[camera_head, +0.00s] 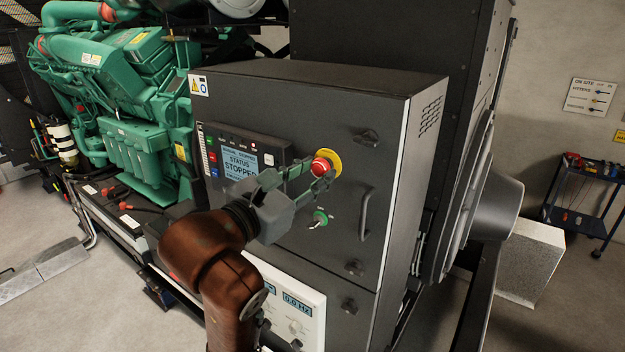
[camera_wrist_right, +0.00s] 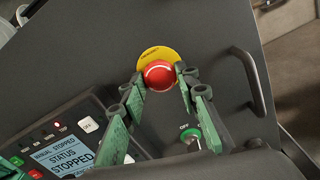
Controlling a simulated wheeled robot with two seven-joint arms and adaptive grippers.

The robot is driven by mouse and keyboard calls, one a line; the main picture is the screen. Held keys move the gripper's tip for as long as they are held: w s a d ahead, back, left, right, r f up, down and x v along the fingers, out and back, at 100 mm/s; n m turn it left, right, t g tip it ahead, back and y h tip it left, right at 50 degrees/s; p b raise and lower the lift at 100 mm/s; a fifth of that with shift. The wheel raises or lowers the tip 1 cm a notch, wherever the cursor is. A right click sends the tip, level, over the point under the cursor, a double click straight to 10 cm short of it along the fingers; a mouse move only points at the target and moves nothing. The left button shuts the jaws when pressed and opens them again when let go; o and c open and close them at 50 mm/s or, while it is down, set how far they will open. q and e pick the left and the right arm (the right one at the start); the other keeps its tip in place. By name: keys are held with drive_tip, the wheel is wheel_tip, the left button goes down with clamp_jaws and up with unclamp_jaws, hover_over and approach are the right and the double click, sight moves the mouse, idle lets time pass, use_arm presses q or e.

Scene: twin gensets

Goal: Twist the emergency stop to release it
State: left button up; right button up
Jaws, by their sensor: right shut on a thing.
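The emergency stop is a red mushroom button (camera_head: 320,166) on a yellow round plate (camera_head: 331,160), on the front of a dark grey control cabinet (camera_head: 345,115). My right gripper (camera_head: 312,172) reaches it from the lower left with its green-padded fingers. In the right wrist view, the red button (camera_wrist_right: 159,75) sits between the two fingertips (camera_wrist_right: 158,84), one on each side. The gripper is shut on the button. The fingers cover part of its sides. My left gripper is not in view.
Below the button is a green key switch (camera_head: 320,216) marked OFF. A display panel (camera_head: 240,160) reading STOPPED is to the left, and a bar handle (camera_head: 366,212) to the right. A green engine (camera_head: 130,90) stands at left, a tool cart (camera_head: 585,195) at far right.

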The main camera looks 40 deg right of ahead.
drive_tip(key=shift+f+m+b, duration=0.1)
drive_tip(key=shift+m+b, duration=0.6)
drive_tip(key=shift+m, duration=0.5)
drive_tip(key=shift+a+m+b, duration=0.2)
drive_tip(key=shift+m+b, duration=0.15)
drive_tip(key=shift+m, duration=0.25)
drive_tip(key=shift+d+r+m+b, duration=0.1)
drive_tip(key=shift+r+m+b, duration=0.15)
drive_tip(key=shift+m, duration=0.45)
drive_tip(key=o, duration=1.2)
drive_tip(key=shift+d+f, duration=0.1)
drive_tip(key=shift+d, duration=0.05)
drive_tip(key=shift+c, duration=0.2)
